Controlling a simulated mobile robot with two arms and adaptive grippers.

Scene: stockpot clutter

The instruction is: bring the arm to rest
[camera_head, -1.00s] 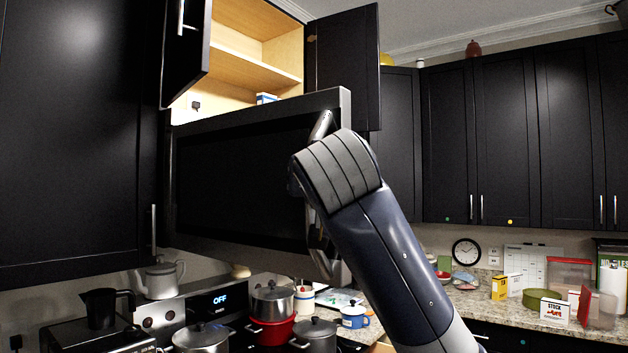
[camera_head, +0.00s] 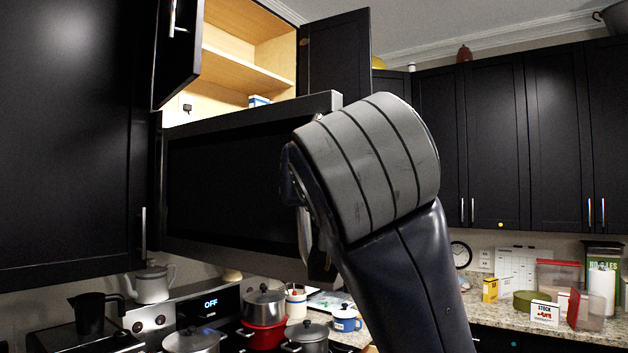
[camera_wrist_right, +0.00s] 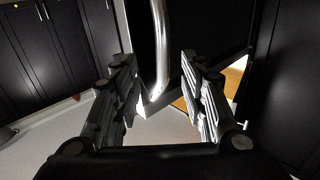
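My right arm (camera_head: 395,250) rises from the bottom of the head view, its thick grey-banded joint in front of the microwave's right end. In the head view the right gripper is mostly hidden behind my arm. My left gripper is not in view.
The microwave (camera_head: 225,190) hangs under an open cabinet (camera_head: 245,60) whose doors stand out. Below are a red pot (camera_head: 264,334), a grey pot (camera_head: 307,334), a kettle (camera_head: 152,284) and a black pitcher (camera_head: 92,312). Boxes and containers crowd the right counter (camera_head: 510,318).

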